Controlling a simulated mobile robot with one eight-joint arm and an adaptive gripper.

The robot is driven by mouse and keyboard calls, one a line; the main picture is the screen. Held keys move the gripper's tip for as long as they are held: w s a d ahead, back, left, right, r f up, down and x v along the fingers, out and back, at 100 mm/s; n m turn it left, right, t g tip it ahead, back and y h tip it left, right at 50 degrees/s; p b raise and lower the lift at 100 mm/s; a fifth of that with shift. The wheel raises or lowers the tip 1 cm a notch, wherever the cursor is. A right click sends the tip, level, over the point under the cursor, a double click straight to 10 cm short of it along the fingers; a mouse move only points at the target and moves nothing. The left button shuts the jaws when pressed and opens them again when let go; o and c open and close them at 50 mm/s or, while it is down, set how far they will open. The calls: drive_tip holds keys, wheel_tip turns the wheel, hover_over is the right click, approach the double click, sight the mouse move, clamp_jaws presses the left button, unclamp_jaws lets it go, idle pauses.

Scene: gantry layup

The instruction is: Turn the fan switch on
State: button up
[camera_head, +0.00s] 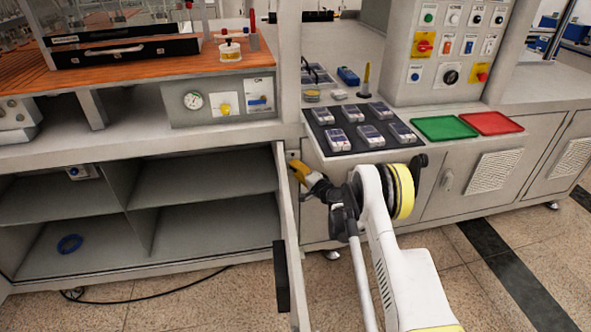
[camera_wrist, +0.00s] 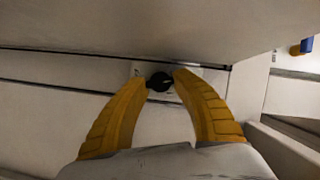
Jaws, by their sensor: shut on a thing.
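My gripper (camera_head: 297,170) has two yellow fingers and reaches behind the open cabinet door (camera_head: 290,235), low on the cabinet front under the worktop. In the wrist view, its fingertips (camera_wrist: 161,80) close on a small round black knob (camera_wrist: 159,82) on a light plate. The knob's turned position is hard to tell. In the head view, the fingers hide the knob. A control panel (camera_head: 441,88) with several buttons and switches stands at the upper right. Labels are too small to read, so I cannot tell which control is marked as the fan switch.
The open door stands close to my gripper and arm. A black mat (camera_head: 342,148) with several small devices lies above, beside a green tray (camera_head: 445,128) and a red tray (camera_head: 490,122). A blue ring (camera_head: 70,243) lies in the open cabinet.

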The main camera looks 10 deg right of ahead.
drive_tip(key=shift+m+t+y, duration=0.4)
drive_tip(key=shift+m+t, duration=0.1)
drive_tip(key=shift+m, duration=0.8)
drive_tip(key=o, duration=0.9)
drive_tip(key=v, duration=1.2)
